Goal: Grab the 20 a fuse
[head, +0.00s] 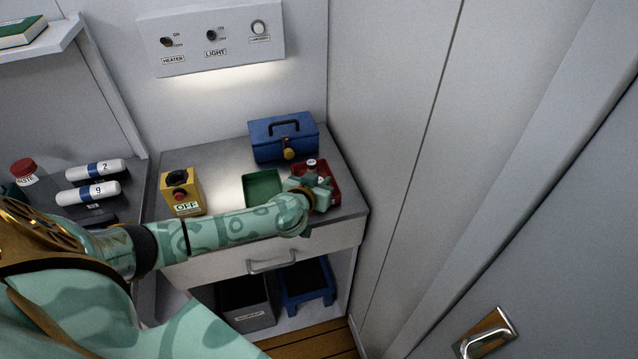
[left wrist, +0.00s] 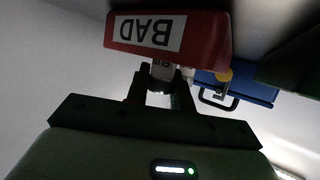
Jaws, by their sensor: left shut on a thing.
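The red tray (head: 336,194) stands at the right end of the counter. In the left wrist view the red tray (left wrist: 215,38) appears upside down, with a "BAD" label. My left gripper (head: 320,184) is over this tray and partly covers it. In the left wrist view my left gripper (left wrist: 160,82) is shut on a small pale fuse (left wrist: 162,69), right by the tray's wall. Its printing is too small to read, so I cannot tell its rating. A small red-and-white piece (head: 311,162) shows at the tray's back edge. My right gripper is not in view.
A green tray (head: 262,186) sits left of the red one. A blue toolbox (head: 284,140) with a brass padlock stands behind. A yellow box (head: 182,194) marked "OFF" stands left. A grey wall bounds the counter on the right.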

